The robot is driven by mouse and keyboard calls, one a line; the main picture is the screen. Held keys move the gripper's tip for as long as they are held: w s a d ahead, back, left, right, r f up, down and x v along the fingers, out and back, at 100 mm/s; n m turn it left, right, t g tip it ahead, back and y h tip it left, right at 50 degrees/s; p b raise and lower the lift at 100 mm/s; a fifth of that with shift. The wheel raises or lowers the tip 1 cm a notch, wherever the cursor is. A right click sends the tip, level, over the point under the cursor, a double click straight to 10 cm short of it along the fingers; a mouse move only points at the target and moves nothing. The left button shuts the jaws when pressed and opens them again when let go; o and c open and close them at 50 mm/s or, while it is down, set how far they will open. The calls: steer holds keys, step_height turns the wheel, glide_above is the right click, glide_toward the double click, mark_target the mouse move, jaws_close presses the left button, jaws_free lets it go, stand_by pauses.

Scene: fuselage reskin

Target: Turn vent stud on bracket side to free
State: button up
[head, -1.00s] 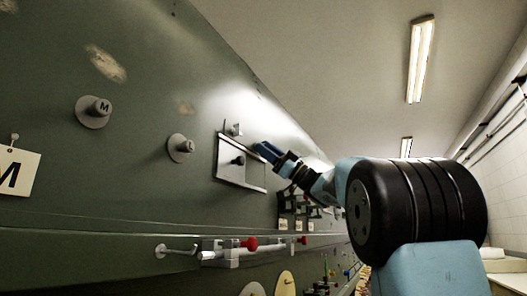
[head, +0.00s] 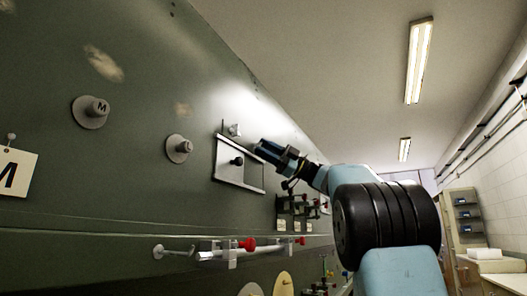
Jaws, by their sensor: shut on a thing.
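A pale, slanted rectangular vent plate (head: 240,182) is fixed on the dark green fuselage wall, with a dark round knob (head: 237,161) standing out near its middle. A small metal bracket (head: 234,130) sits just above the plate's top edge. My gripper (head: 259,147) is at the plate's upper right edge, its blue-grey fingers pointing left toward the wall. It is shut on a stud there, which I take to be the vent stud. The stud itself is hidden behind the fingers, so its turn angle cannot be seen.
A rail with red knobs (head: 248,244) runs below. The aisle to the right is open.

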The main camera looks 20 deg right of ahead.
steer(key=shift+f, duration=0.1)
steer(key=o, duration=1)
steer(key=shift+o, duration=0.2)
steer(key=v, duration=1.4)
steer(key=shift+a, duration=0.1)
